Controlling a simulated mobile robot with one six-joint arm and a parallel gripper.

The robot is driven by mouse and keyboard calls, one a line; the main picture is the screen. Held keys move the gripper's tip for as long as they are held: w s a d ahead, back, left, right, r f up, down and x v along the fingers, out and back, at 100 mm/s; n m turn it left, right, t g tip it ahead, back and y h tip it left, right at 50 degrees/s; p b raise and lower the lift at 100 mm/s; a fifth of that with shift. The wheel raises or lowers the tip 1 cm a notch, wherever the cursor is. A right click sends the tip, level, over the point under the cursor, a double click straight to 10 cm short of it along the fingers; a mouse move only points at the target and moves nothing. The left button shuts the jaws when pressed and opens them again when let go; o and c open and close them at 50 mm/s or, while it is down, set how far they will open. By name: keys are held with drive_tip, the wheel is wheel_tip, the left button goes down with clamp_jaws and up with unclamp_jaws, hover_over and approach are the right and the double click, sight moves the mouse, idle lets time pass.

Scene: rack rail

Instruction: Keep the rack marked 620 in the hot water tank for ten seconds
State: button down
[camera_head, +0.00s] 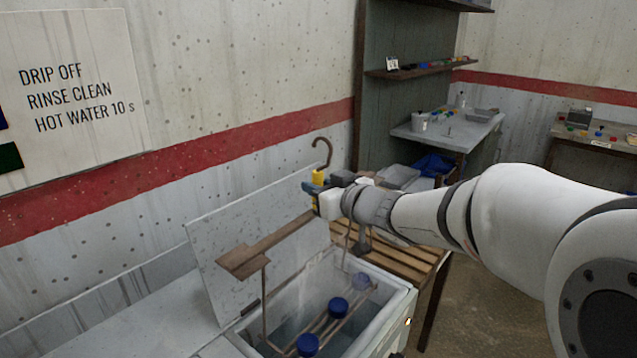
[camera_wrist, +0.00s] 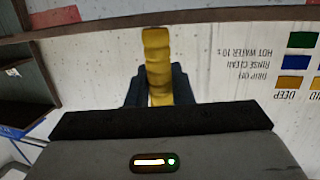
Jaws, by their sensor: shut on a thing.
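A brown wire rack has a hook (camera_head: 322,150) at the top, a yellow grip and a flat brown crossbar (camera_head: 272,245). Its lower wires, with blue round pieces (camera_head: 338,307) on them, are inside the opening of the white tank (camera_head: 385,325). I cannot tell how deep they sit in the water, and no 620 mark is readable. My gripper (camera_head: 318,190) is shut on the yellow grip above the tank's back edge. In the wrist view the yellow grip (camera_wrist: 157,60) stands upright between my dark fingers (camera_wrist: 158,88).
The tank's pale lid (camera_head: 255,240) stands open against the wall side. A wall sign (camera_head: 75,95) reads drip off, rinse clean, hot water 10 s. A slatted wooden bench (camera_head: 400,262) stands behind the tank. Shelves and tables with small items stand farther back.

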wheel_tip(320, 180, down, 14)
drive_tip(key=b, duration=1)
drive_tip(key=shift+f, duration=0.25)
idle(6.1)
